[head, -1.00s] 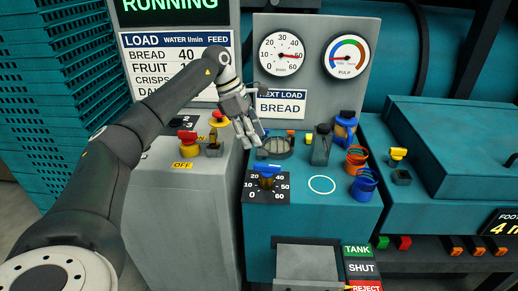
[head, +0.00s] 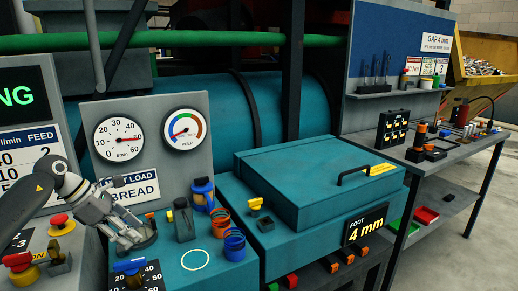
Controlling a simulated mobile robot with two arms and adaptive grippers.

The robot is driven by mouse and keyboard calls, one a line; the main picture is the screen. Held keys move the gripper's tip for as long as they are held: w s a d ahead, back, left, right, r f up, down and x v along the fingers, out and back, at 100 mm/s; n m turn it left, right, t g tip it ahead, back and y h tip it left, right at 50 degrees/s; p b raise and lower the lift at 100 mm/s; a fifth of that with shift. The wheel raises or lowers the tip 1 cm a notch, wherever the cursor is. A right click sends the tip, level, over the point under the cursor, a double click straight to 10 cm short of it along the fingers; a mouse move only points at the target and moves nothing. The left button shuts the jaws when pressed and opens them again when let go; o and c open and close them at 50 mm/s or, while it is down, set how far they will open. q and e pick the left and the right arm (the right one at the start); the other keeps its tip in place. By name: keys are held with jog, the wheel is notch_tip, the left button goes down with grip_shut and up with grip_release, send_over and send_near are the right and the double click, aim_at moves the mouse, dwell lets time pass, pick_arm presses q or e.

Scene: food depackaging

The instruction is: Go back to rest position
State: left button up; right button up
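My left arm comes in from the left edge in the head view. Its grey gripper (head: 132,238) is over the teal control panel (head: 180,272), just beside a dark round fitting (head: 146,244). Its fingers overlap that fitting in the picture, and I cannot tell whether they touch it or how far apart they are. Nothing is clearly seen held in them. My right gripper is not in view.
A teal lidded box (head: 310,180) is to the right. A grey workbench (head: 440,160) stands further right.

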pick_arm(q)
jog(key=d+r+n+t+h, duration=0.2)
jog(key=d+n+t+h, duration=0.7)
jog(key=d, duration=1.7)
jog(key=s+a+f+n+t+y, duration=0.1)
jog(key=s+a+f+n+y, duration=0.3)
jog(key=n, duration=0.6)
jog(key=s+a+f+n+t+y, duration=0.1)
jog(key=s+a+f+n+y, duration=0.15)
jog(key=f+n+y, duration=0.55)
jog(key=s+a+f+n+t+y, duration=0.1)
jog(key=s+a+f+n+y, duration=0.25)
jog(key=n, duration=0.85)
jog(key=s+f+n+g, duration=0.4)
jog(key=s+f+g, duration=0.2)
jog(key=s, duration=0.6)
jog(key=s+f+n+g, duration=0.4)
jog(key=s+f+g, duration=0.25)
jog(key=s, duration=0.65)
jog(key=s+d+f+x, duration=0.1)
jog(key=s+x, duration=0.2)
jog(key=x, duration=0.9)
jog(key=s+x, duration=0.2)
jog(key=x, duration=1)
jog(key=s+a+f+g, duration=0.1)
jog(key=s+a+f, duration=0.1)
jog(key=s+f, duration=1.5)
jog(key=shift+s+a+h, duration=0.35)
jog(key=shift+s+a, duration=0.05)
jog(key=shift+s, duration=0.3)
